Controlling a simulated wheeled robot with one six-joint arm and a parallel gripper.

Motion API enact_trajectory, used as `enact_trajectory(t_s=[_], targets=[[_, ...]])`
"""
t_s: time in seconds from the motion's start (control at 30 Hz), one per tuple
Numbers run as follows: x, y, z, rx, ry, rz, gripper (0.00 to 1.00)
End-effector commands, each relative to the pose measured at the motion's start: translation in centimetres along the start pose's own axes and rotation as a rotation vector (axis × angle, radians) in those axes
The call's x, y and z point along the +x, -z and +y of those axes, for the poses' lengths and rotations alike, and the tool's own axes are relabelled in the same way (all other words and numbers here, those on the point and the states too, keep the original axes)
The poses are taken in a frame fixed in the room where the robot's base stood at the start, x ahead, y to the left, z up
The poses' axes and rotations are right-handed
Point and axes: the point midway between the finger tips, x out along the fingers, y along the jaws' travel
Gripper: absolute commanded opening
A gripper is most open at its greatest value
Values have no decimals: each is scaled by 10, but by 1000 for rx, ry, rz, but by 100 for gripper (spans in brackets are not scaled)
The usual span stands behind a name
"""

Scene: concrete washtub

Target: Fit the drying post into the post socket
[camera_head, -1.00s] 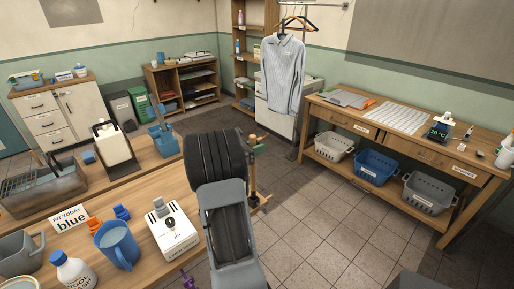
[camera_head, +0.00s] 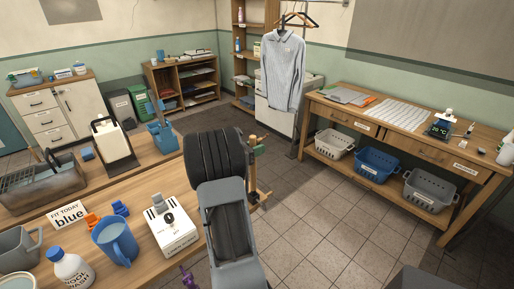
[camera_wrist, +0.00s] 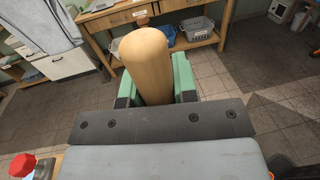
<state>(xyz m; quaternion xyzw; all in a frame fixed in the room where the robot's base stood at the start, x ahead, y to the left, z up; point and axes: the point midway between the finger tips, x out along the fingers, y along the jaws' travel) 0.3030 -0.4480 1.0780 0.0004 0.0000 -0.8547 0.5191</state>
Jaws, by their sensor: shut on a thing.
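The drying post is a pale wooden rod with a rounded end (camera_wrist: 146,62), filling the middle of the wrist view. My gripper (camera_wrist: 153,88) is shut on it, with a green finger on either side. In the head view my gripper (camera_head: 258,150) is mostly hidden behind my dark arm. Part of the wooden post (camera_head: 252,174) shows upright beside the arm, with short wooden pieces sticking out low down, above the floor. I cannot make out the post socket in either view.
The wooden bench at left holds a blue jug (camera_head: 116,243), a white box (camera_head: 170,229), a bottle (camera_head: 72,269) and a sign (camera_head: 69,215) reading "FIT TODAY blue". A table (camera_head: 395,118) with baskets below stands at right. Tiled floor (camera_head: 325,225) between is clear.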

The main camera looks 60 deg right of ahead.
Motion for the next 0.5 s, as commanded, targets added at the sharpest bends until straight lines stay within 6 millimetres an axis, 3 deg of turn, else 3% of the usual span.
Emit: enact_trajectory(t_s=[0.5], targets=[[0,14,0,0,0,-1,0]])
